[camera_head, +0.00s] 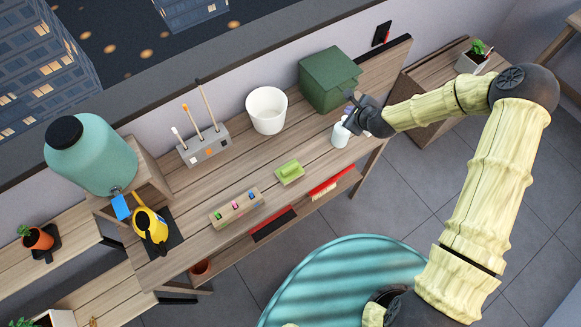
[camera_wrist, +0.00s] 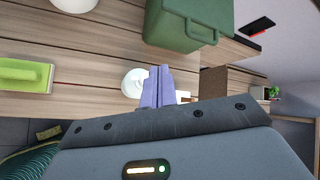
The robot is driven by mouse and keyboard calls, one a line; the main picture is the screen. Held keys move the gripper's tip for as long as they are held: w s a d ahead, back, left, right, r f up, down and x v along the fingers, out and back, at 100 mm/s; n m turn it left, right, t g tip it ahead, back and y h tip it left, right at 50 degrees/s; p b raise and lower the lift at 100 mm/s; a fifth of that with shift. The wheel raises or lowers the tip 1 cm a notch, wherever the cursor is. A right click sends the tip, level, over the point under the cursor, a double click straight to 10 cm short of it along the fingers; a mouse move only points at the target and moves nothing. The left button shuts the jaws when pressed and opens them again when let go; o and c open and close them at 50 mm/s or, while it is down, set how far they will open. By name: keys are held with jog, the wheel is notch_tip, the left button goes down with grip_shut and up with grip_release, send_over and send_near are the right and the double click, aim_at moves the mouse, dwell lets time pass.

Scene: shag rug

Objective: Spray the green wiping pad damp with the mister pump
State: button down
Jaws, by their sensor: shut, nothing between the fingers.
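The green wiping pad (camera_head: 290,171), with a raised handle-like block on top, lies on the slatted wooden bench, and it shows at the left edge of the wrist view (camera_wrist: 25,76). A small white bottle (camera_head: 340,136), which looks like the mister pump, stands on the bench right of the pad. Its round white part (camera_wrist: 131,84) shows just left of my fingers in the wrist view. My gripper (camera_head: 351,121) is at the bottle's top in the head view. Its lavender fingers (camera_wrist: 157,86) are shut together and empty. I cannot tell whether they touch the bottle.
A green box (camera_head: 328,80) stands close behind my gripper. A white pot (camera_head: 267,109), a tool holder (camera_head: 204,146) and a wooden block with coloured pegs (camera_head: 236,208) are on the bench. Bench boards around the pad are clear.

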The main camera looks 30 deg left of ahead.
jog(key=shift+r+p, duration=1)
jog(key=shift+r, duration=0.9)
jog(key=s+d+r+n+g+h+b, duration=0.1)
jog(key=s+d+r+n+h+b, duration=0.2)
jog(key=d+n, duration=0.5)
jog(key=s+d+r+n+g+h+b, duration=0.15)
jog(key=s+d+r+n, duration=0.3)
jog(key=d, duration=0.75)
jog(key=s+d+r+n+h+b, duration=0.2)
jog(key=s+d+r, duration=0.4)
jog(key=s+d, duration=0.6)
jog(key=n+g+b, duration=0.1)
jog(key=n, duration=0.1)
jog(key=shift+d+n, duration=0.35)
jog(key=shift+h, duration=0.25)
